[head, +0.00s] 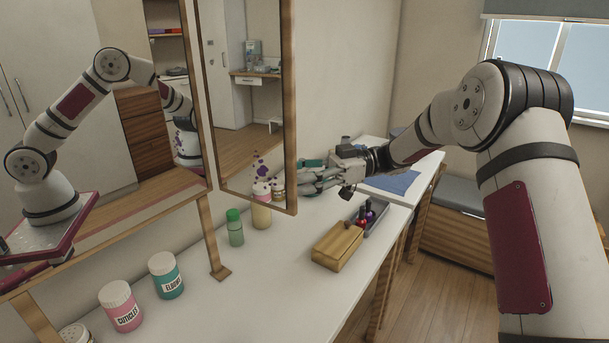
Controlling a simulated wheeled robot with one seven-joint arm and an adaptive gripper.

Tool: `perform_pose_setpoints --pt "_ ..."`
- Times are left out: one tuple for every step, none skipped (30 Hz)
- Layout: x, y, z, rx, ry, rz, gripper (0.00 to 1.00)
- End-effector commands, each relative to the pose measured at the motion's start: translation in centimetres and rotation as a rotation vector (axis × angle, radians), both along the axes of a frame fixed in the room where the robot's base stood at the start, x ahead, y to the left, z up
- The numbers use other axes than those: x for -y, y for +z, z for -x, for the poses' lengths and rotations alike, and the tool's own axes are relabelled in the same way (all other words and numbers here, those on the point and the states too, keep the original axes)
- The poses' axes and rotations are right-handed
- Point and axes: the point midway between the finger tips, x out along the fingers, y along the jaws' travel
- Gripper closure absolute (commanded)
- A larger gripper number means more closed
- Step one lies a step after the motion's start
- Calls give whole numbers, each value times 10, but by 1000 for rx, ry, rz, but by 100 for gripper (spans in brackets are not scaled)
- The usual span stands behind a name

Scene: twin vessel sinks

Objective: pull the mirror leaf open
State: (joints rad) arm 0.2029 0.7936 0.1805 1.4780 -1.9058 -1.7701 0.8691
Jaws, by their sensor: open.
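The mirror leaf (240,60) is a tall wood-framed panel in the middle left of the head view. It stands at an angle to the larger mirror (60,130) on its left, which reflects my arm. The leaf's right frame edge (289,120) is nearest my arm. My gripper (305,175) is open, with its fingers pointing left at the lower part of that edge. The fingertips overlap the edge in the picture; I cannot tell whether they touch it.
A wooden box (337,245) and a grey tray with small bottles (378,218) stand below my gripper.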

Motion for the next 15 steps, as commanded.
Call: perform_pose_setpoints --pt "-6 3 -2 5 -4 -8 62" --pt "-6 3 -2 5 -4 -8 62" --pt "-6 3 -2 5 -4 -8 62" --pt "-6 3 -2 5 -4 -8 62" --pt "-6 3 -2 5 -4 -8 62" --pt "-6 3 -1 5 -4 -8 62" --pt "-6 3 -1 5 -4 -8 62" --pt "-6 3 -1 5 -4 -8 63" --pt "-6 3 -1 5 -4 -8 63" --pt "-6 3 -1 5 -4 -8 63" --pt "-6 3 -1 5 -4 -8 64" --pt "-6 3 -1 5 -4 -8 64" --pt "-6 3 -1 5 -4 -8 65" --pt "-6 3 -1 5 -4 -8 65" --pt "-6 3 -1 5 -4 -8 66"
